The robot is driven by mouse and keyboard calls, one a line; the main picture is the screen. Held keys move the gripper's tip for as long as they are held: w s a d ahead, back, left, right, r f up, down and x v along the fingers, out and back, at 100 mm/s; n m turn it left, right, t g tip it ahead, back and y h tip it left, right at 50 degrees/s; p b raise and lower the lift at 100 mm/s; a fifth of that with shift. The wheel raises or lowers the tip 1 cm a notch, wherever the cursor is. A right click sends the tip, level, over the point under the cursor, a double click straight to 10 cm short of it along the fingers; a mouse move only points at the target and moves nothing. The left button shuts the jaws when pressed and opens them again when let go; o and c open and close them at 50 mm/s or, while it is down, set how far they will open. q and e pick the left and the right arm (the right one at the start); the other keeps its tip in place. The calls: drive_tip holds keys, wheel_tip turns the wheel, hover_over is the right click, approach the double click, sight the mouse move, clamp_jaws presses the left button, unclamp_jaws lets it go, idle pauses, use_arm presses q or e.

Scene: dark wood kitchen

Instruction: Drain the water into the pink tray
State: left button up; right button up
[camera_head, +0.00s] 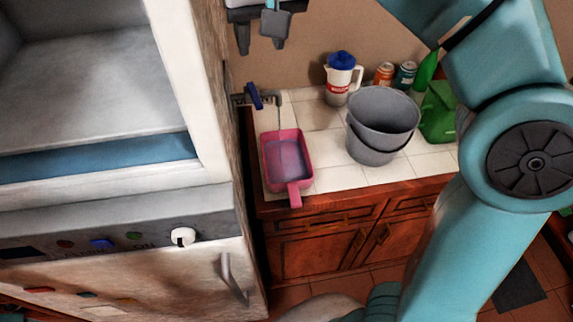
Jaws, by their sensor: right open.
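The pink tray (297,186) sits on the white tiled counter, with its handle toward the front edge. Its inside looks bluish, like water. A tap with a blue handle (255,97) is on the wall side above it, and a thin pale line like a stream runs down from the spout to the tray. My right gripper (261,46) is at the top of the view, its dark fingers apart and pointing down. It appears empty, above and apart from the tap. My left gripper is not in view.
Grey stacked buckets (384,115), a white jug with a blue lid (340,85), cans (384,74) and a green bag (438,112) stand on the counter's right part. A white appliance (110,225) fills the left. My arm covers the right side. Some tiles beside the tray are clear.

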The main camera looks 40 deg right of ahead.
sight(255, 96)
drive_tip(key=c, duration=0.4)
drive_tip(key=d+f+y, duration=0.1)
drive_tip(key=d+f, duration=0.1)
drive_tip(key=d+f+n+y+b, duration=0.1)
drive_tip(key=d+f, duration=0.2)
drive_tip(key=shift+s+d+g+y, duration=0.1)
drive_tip(key=shift+g+y, duration=0.2)
clamp_jaws()
drive_tip(key=d+f+t+y+b, duration=0.1)
drive_tip(key=d+f+t+y, duration=0.15)
drive_tip(key=d, duration=0.35)
drive_tip(key=shift+y, duration=0.25)
drive_tip(key=x, duration=0.3)
drive_tip(key=a+p+x, duration=0.1)
drive_tip(key=x, duration=0.3)
drive_tip(key=a+p+x, duration=0.1)
drive_tip(key=x, duration=0.3)
drive_tip(key=shift+s+a+r, duration=0.15)
drive_tip(key=shift+s+a, duration=0.05)
drive_tip(key=shift+a, duration=0.1)
